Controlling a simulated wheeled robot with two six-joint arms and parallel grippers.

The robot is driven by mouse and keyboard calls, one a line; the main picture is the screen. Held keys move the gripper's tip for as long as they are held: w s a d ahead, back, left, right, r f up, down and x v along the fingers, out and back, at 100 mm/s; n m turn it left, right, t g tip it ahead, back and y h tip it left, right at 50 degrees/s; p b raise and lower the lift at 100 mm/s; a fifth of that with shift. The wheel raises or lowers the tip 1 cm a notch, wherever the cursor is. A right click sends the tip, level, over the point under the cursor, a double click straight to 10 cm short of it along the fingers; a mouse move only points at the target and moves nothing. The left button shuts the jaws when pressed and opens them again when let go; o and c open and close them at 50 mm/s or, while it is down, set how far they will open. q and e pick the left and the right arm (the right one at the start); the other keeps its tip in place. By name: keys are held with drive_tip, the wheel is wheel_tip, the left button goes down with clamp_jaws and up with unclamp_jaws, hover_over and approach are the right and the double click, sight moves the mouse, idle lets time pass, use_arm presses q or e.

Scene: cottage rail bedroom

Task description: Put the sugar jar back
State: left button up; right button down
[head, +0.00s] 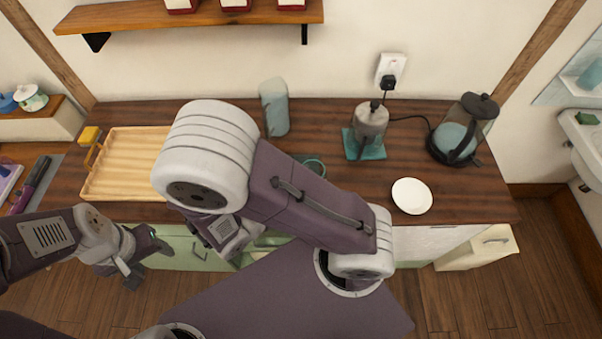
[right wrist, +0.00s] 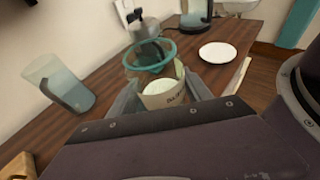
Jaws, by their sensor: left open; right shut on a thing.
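The jar, taken to be the sugar jar (right wrist: 165,97), is clear with a teal rim, pale contents and a cream label only partly readable. It is between the fingers of my right gripper (right wrist: 163,98), which is shut on it, at the wooden counter. I cannot tell if its base touches the counter. In the head view my right arm hides most of it; a teal rim (head: 315,163) shows past the arm. My left gripper (head: 146,262) is open and empty, in front of the counter at the left.
The counter (head: 340,200) holds a wooden tray (head: 122,190), a teal-tinted glass vessel (head: 275,105), a grinder-like appliance (head: 370,122) on a teal mat, a kettle (head: 462,130) and a white plate (head: 411,196). A wall shelf (head: 130,17) bears several red-and-white containers.

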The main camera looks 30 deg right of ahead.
drive_tip(key=shift+a, duration=0.2)
drive_tip(key=shift+w+a+f, duration=0.1)
drive_tip(key=shift+w+a, duration=0.1)
drive_tip(key=shift+w, duration=0.05)
drive_tip(key=w+f, duration=0.2)
drive_tip(key=w, duration=0.1)
drive_tip(key=w+f, duration=0.2)
drive_tip(key=w, duration=0.2)
drive_tip(key=w+d+f, duration=0.1)
drive_tip(key=w+f, duration=0.1)
drive_tip(key=w, duration=0.2)
drive_tip(key=shift+w+f, duration=0.2)
drive_tip(key=shift+f, duration=0.15)
wheel_tip(320, 180, down, 4)
drive_tip(key=shift+s+r, duration=0.1)
use_arm(q)
drive_tip(key=shift+w+a+f, duration=0.1)
drive_tip(key=shift+w+a, duration=0.05)
drive_tip(key=shift+a, duration=0.2)
drive_tip(key=shift+f, duration=0.1)
use_arm(e)
drive_tip(key=shift+f, duration=0.25)
drive_tip(key=shift+f, duration=0.1)
drive_tip(key=shift+c, duration=2.3)
unclamp_jaws()
